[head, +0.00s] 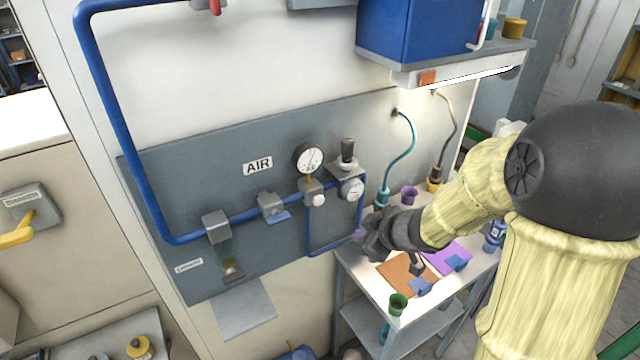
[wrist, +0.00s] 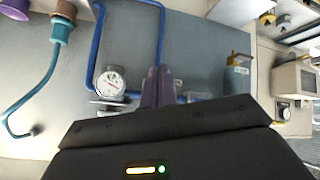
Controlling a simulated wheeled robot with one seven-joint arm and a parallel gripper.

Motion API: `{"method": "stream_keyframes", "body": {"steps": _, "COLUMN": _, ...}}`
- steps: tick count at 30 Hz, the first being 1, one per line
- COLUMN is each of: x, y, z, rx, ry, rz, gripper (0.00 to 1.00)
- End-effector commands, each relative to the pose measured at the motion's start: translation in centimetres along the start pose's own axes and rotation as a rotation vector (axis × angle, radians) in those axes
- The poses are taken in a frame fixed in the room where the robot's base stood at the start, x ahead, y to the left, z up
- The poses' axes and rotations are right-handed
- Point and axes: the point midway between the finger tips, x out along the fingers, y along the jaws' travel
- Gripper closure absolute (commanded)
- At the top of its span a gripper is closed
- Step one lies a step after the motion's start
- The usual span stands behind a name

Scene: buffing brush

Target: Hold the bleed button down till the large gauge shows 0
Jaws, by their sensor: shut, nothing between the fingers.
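The large gauge (head: 309,158) is a white round dial with a dark rim on the grey air panel; its needle shows, but its reading is too small to tell. A white round knob or button (head: 318,200) sits on the grey block below it; I cannot tell if this is the bleed button. My gripper (head: 362,237) is right of and below that block, in front of the panel's lower right. In the wrist view its purple fingers (wrist: 157,86) are together and empty, apart from a white dial (wrist: 110,81) on their left.
A blue pipe (head: 125,130) runs along the panel. A smaller white dial (head: 351,190) sits under a black knob (head: 347,150). A small table (head: 345,262) with cups and coloured pads stands below my arm. A lit shelf (head: 455,70) juts out above.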

Motion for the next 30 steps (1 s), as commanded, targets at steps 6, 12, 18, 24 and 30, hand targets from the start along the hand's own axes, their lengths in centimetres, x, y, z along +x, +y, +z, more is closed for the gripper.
{"method": "stream_keyframes", "body": {"steps": 6, "x": -0.6, "y": -1.4, "z": -2.6, "rx": -0.098, "ry": 0.077, "rz": -0.126, "gripper": 1.00}}
{"method": "stream_keyframes", "body": {"steps": 12, "x": -0.5, "y": -1.6, "z": -2.5, "rx": -0.104, "ry": 0.080, "rz": -0.132, "gripper": 1.00}}
{"method": "stream_keyframes", "body": {"steps": 18, "x": -0.4, "y": -1.5, "z": -2.6, "rx": -0.104, "ry": 0.079, "rz": -0.131, "gripper": 1.00}}
{"method": "stream_keyframes", "body": {"steps": 24, "x": 0.6, "y": -1.0, "z": -3.4, "rx": -0.105, "ry": 0.078, "rz": -0.131, "gripper": 1.00}}
{"method": "stream_keyframes", "body": {"steps": 30, "x": 2.2, "y": -0.1, "z": -4.9, "rx": -0.104, "ry": 0.078, "rz": -0.130, "gripper": 1.00}}
